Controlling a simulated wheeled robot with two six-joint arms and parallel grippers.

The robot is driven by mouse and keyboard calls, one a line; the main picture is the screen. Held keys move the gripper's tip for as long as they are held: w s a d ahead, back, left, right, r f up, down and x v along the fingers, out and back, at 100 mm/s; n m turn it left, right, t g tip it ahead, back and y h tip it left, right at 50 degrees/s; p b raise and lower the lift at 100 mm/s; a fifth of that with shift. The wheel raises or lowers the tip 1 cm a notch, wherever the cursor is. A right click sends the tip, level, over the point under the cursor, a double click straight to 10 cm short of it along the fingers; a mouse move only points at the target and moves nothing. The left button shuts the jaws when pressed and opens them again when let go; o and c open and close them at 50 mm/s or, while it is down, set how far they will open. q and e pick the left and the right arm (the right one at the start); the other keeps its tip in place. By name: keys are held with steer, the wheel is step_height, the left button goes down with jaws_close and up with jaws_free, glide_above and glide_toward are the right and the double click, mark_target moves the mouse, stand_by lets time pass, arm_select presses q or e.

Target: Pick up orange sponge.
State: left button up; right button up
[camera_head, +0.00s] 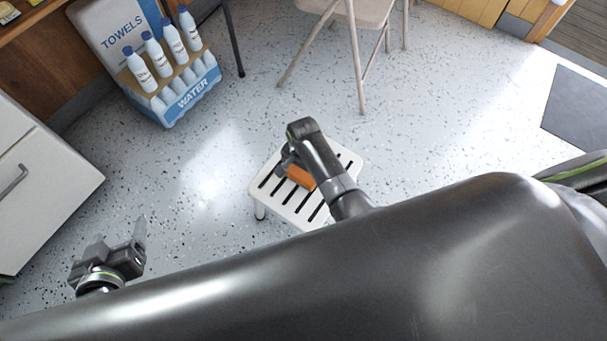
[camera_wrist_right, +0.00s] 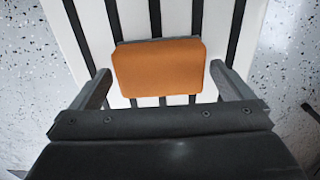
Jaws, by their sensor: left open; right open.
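The orange sponge (camera_head: 301,177) lies on a white slatted stool (camera_head: 333,164) in the head view, partly hidden by my right arm. In the right wrist view the sponge (camera_wrist_right: 158,68) is a flat orange block on the white slats (camera_wrist_right: 77,40). My right gripper (camera_wrist_right: 160,88) is open, with one finger on each side of the sponge's near part and a gap showing on both sides. In the head view my right gripper (camera_head: 284,164) is over the stool. My left gripper (camera_head: 122,243) is open and empty, over the floor at lower left.
A carton of water bottles (camera_head: 180,88) stands at upper left beside a towels box (camera_head: 115,25). A folding chair (camera_head: 355,12) stands behind the stool. A white cabinet (camera_head: 45,190) is at far left. The speckled floor around the stool is clear.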

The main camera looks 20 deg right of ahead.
steer(key=shift+f, duration=0.6)
arm_select(q)
steer(key=shift+w+a+r+t+y+b, duration=0.15)
steer(key=shift+w+r+t, duration=0.35)
steer(key=shift+r, duration=0.3)
steer(key=shift+w+a+r+t+y+b, duration=0.1)
steer(key=shift+w+r+t, duration=0.35)
steer(key=shift+r+t, duration=0.25)
steer(key=shift+w+a+r+t+y+b, duration=0.15)
steer(key=shift+w+r+t, duration=0.35)
steer(key=shift+r, duration=0.35)
arm_select(e)
steer(key=shift+f, duration=0.1)
steer(key=c, duration=0.8)
arm_select(q)
steer(key=shift+s+f, duration=0.1)
